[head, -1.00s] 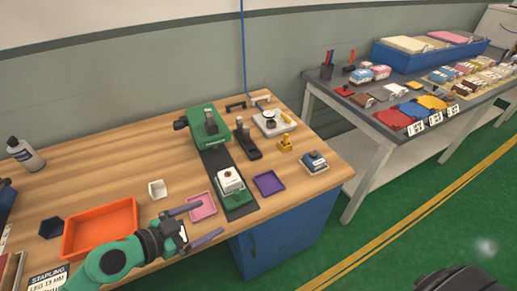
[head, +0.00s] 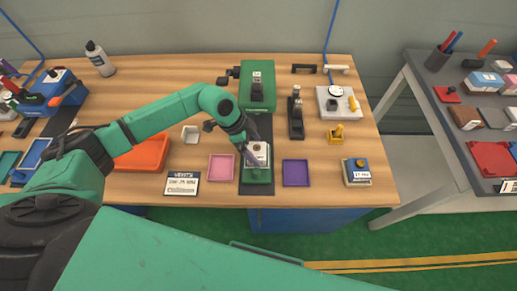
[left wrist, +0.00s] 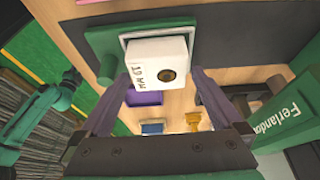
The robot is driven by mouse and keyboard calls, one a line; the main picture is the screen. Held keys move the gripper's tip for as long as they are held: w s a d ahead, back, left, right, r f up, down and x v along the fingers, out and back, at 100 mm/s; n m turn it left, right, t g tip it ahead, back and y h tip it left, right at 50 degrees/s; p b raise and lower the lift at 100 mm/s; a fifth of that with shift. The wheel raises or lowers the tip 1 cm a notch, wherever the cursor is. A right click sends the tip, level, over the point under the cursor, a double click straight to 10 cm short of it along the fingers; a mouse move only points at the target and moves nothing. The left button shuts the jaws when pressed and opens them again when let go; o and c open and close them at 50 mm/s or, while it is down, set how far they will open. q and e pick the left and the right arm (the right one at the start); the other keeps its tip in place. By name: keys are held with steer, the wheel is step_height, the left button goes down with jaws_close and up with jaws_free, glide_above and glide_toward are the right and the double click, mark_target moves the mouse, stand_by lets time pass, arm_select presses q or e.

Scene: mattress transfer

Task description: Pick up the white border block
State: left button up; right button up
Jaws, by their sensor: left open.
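The white block (head: 262,149), with a dark round hole and black lettering on it, sits in a green holder (head: 257,175) on the dark strip at the table's front. In the left wrist view the white block (left wrist: 150,68) shows large at top centre, reading "19 MM". My left gripper (head: 253,151) is over the block in the head view. In the left wrist view its open fingers (left wrist: 160,85) point at the block, with one tip towards each side. I cannot tell whether they touch it. A green arm, apparently my right one, shows at the left wrist view's left edge; its jaws are unclear.
A pink tray (head: 221,168) is left of the holder and a purple tray (head: 295,173) is right of it. Behind stand the green machine (head: 257,93) and a black stapler-like tool (head: 296,118). A small white cup (head: 190,134) and an orange tray (head: 145,154) lie to the left.

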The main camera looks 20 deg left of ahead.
arm_select(q)
steer(key=shift+x, duration=0.8)
steer(key=shift+f, duration=0.25)
steer(key=c, duration=1.2)
